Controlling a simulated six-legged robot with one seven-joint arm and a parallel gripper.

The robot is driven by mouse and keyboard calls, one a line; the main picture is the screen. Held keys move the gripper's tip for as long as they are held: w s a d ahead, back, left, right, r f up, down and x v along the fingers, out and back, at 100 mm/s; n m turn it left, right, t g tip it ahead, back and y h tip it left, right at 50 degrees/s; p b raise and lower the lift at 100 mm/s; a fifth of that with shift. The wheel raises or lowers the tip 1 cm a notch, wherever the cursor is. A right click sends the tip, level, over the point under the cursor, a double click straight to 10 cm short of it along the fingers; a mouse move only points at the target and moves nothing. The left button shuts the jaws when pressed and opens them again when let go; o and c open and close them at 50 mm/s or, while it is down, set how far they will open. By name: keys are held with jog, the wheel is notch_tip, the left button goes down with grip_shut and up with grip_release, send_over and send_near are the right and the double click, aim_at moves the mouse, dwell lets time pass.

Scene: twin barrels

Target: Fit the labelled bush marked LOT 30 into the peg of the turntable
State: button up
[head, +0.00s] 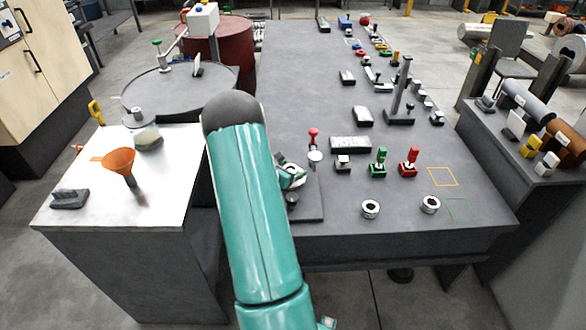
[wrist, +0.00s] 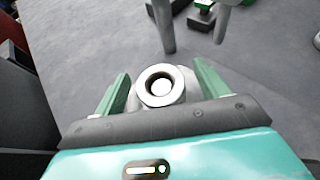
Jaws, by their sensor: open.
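My gripper (wrist: 161,72) is open in the wrist view, with a green finger on each side of a silver ring-shaped bush (wrist: 144,94). A bright round end, apparently a peg, shows inside the ring's hole. The fingers stand apart from the ring. No label is readable on it. In the head view my arm hides most of this spot; my gripper (head: 291,177) is over a dark square plate (head: 311,207), and I cannot tell whether this is the turntable. Two other silver bushes, a left one (head: 370,209) and a right one (head: 430,204), lie on the table, their markings unreadable.
A red-knobbed clamp (head: 314,136) stands just behind my gripper. Beyond it are a grey block (head: 350,144), a green clamp (head: 378,162) and a red clamp (head: 409,162). The table between the bushes and its front edge is clear.

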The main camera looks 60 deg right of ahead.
jog(key=v, duration=1.2)
jog(key=shift+w+a, duration=0.1)
jog(key=shift+a, duration=0.05)
